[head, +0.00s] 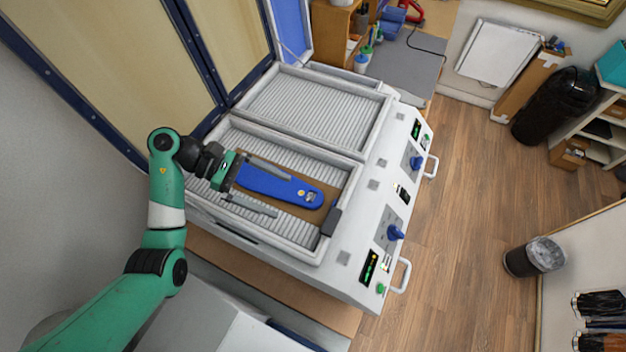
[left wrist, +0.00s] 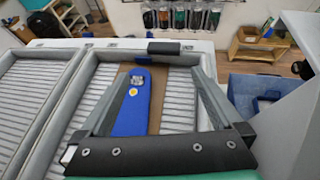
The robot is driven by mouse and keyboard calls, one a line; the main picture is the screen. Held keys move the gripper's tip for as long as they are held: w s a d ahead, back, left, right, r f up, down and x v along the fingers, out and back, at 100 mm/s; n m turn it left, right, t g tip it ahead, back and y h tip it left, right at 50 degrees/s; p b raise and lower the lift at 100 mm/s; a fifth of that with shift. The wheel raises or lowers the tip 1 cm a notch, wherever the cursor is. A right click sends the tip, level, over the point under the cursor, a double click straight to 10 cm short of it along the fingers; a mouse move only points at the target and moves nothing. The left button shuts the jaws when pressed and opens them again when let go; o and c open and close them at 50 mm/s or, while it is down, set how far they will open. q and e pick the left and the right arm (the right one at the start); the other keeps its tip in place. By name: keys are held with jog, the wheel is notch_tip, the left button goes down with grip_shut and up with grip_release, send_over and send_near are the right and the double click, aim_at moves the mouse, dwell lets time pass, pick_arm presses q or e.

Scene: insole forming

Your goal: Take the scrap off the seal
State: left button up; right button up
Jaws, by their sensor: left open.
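A dark grey scrap piece (head: 331,221) lies on the light grey seal (head: 350,190) around the near bed, at its right-hand side. In the left wrist view the scrap (left wrist: 163,47) rests across the far stretch of the seal (left wrist: 207,62). My left gripper (head: 283,195) is open, its two fingers spread on either side of a blue insole (head: 265,184). The fingertips point toward the scrap and are apart from it. I cannot tell their exact height above the bed. My right gripper is not in view.
The insole lies on a brown board (head: 317,207) on the ribbed near bed. A second, empty ribbed bed (head: 315,110) is behind it. Blue knobs (head: 395,232) and handles stand on the white panel beyond the scrap. Wooden floor and a bin (head: 535,257) are farther right.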

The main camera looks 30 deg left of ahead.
pick_arm(q)
jog(key=p, duration=0.2)
send_near(331, 220)
jog(key=shift+s+x, duration=0.2)
jog(key=shift+x, duration=0.9)
jog(key=shift+p+x, duration=1.1)
jog(key=shift+x, duration=1.65)
jog(key=shift+w, duration=0.15)
jog(key=c, duration=1.1)
